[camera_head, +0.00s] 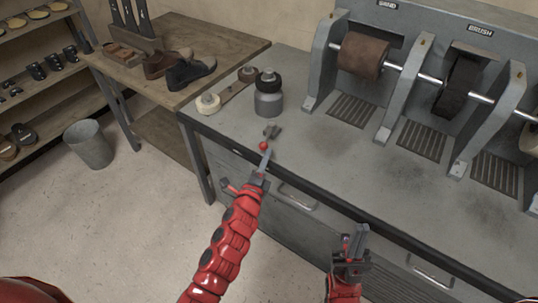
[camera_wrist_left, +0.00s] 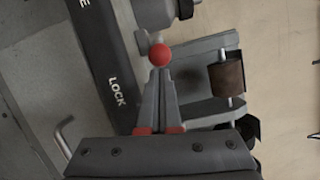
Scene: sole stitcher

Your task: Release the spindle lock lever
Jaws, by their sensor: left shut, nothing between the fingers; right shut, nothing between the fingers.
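The spindle lock lever shows as a red ball knob (camera_head: 264,146) on a small grey mount (camera_head: 272,131) at the machine's front edge. My left gripper (camera_head: 266,157) is shut and empty, its tips right at the knob. In the left wrist view the red knob (camera_wrist_left: 160,55) stands just beyond the closed fingertips (camera_wrist_left: 160,72); I cannot tell whether they touch. The word LOCK (camera_wrist_left: 117,92) is on the dark edge strip, with part of another label further up. The fingers partly hide the lever's surroundings. My right gripper (camera_head: 357,236) is shut and empty in front of the machine.
A grey pot with a dark top (camera_head: 268,97) and a pale spool (camera_head: 208,103) stand behind the lever. The sanding drum (camera_head: 362,57) and brush (camera_head: 457,86) sit on a shaft between grey brackets. A workbench (camera_head: 222,42) with shoes is at left. A drawer handle (camera_head: 297,196) sticks out below.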

